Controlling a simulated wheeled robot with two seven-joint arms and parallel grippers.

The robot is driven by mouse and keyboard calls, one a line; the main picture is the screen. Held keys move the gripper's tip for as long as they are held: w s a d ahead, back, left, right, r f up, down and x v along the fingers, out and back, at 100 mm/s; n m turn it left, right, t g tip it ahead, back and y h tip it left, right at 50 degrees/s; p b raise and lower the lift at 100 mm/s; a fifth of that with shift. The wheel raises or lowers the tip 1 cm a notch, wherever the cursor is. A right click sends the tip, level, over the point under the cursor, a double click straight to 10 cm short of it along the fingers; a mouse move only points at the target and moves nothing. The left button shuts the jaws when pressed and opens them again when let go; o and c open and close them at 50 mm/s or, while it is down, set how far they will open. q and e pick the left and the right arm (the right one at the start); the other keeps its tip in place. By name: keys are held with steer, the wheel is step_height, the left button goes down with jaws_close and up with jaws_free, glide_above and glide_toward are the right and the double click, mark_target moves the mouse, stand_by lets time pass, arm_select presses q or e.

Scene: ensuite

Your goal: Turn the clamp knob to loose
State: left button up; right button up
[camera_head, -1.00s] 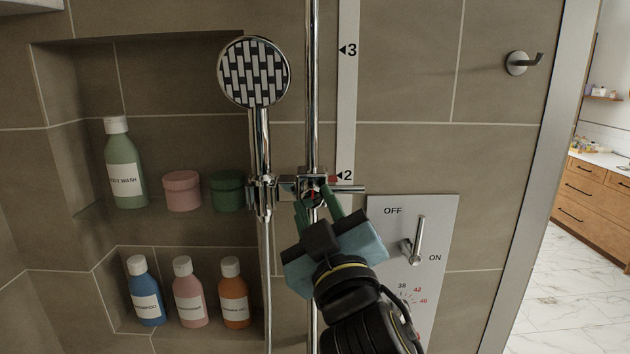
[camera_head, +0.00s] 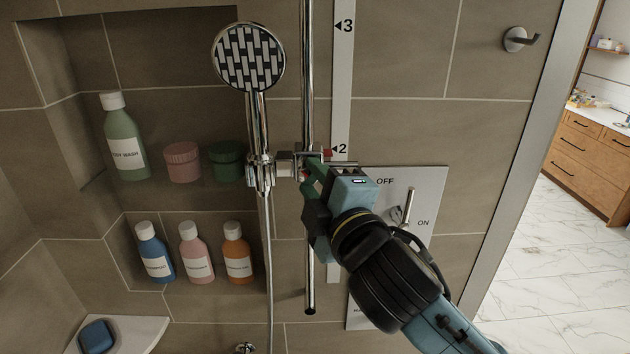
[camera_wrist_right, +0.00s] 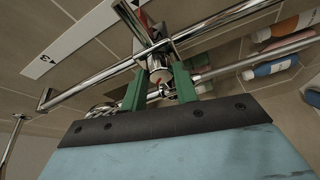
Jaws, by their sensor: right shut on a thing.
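The chrome clamp (camera_head: 287,165) sits on the vertical rail (camera_head: 308,80) near the "2" mark and carries the shower head (camera_head: 248,58). My right gripper (camera_head: 312,172) has its green fingers at the clamp's front. The gripper is shut on the knob. In the head view the fingers and gripper body hide most of the knob. My left gripper is not in view.
A valve plate with a lever (camera_head: 406,208) is right of my gripper. A niche at left holds a green bottle (camera_head: 125,140), two jars and several smaller bottles. The hose (camera_head: 268,270) hangs below the clamp. A wall hook (camera_head: 520,39) is at upper right.

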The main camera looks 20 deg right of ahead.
steer(key=shift+r+n, duration=0.15)
steer(key=shift+n, duration=0.25)
steer(key=o, duration=1)
steer(key=shift+c, duration=0.2)
